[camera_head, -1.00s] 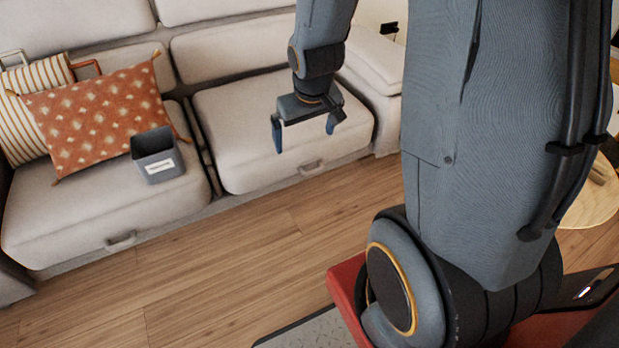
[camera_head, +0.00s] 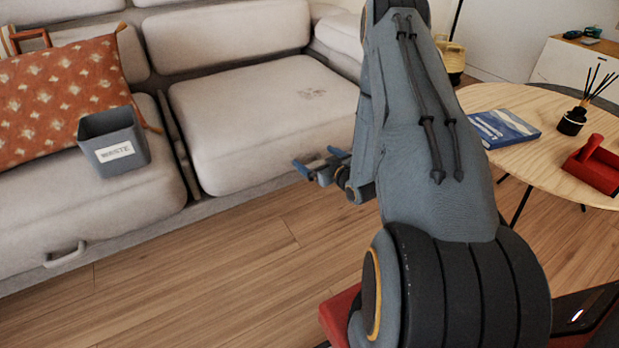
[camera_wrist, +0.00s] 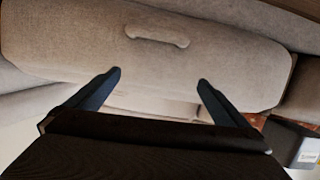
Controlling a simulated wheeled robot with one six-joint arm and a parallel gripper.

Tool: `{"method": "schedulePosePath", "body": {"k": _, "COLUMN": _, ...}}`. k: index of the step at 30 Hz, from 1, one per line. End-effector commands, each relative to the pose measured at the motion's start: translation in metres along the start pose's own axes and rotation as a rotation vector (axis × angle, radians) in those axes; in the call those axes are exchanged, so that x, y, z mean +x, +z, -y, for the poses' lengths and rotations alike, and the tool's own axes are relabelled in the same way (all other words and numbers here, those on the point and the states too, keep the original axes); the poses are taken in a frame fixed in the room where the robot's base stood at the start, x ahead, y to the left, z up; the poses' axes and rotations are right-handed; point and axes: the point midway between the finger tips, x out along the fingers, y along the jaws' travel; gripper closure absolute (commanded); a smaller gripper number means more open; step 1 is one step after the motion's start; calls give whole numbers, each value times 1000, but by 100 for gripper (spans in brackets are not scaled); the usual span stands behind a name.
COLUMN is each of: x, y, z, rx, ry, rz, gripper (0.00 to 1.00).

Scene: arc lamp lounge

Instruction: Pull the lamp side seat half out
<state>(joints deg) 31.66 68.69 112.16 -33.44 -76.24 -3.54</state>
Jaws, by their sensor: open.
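The right-hand sofa seat (camera_head: 260,110) is a pale cushion block beside the left seat (camera_head: 120,215). Its front handle is hidden in the head view, behind my gripper and arm. In the wrist view the seat's front (camera_wrist: 70,45) spans the top, with its pale bar handle (camera_wrist: 157,37) near the top middle. My gripper (camera_head: 319,160) is in front of the seat's front face. Its two blue fingers are spread, and it is empty. In the wrist view the gripper (camera_wrist: 160,77) points toward the seat, its fingertips below the handle in the picture and apart from it.
A grey bin (camera_head: 114,142) and an orange cushion (camera_head: 62,95) sit on the left seat. A round wooden table (camera_head: 530,165) at right holds a blue book (camera_head: 497,127), a reed diffuser (camera_head: 572,121) and a red object (camera_head: 597,165). Wooden floor before the sofa is clear.

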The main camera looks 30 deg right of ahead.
Motion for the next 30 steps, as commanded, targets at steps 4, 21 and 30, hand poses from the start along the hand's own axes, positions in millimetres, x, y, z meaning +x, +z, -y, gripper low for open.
{"method": "schedulePosePath", "body": {"k": 4, "x": 6, "y": 56, "z": -8, "rx": 28, "ry": 2, "rz": -128, "gripper": 0}}
{"method": "schedulePosePath", "body": {"k": 21, "x": 36, "y": 77, "z": -12, "rx": 50, "ry": 4, "rz": -256, "gripper": 0}}
{"method": "schedulePosePath", "body": {"k": 30, "x": 70, "y": 67, "z": -13, "rx": 52, "ry": 4, "rz": -254, "gripper": 0}}
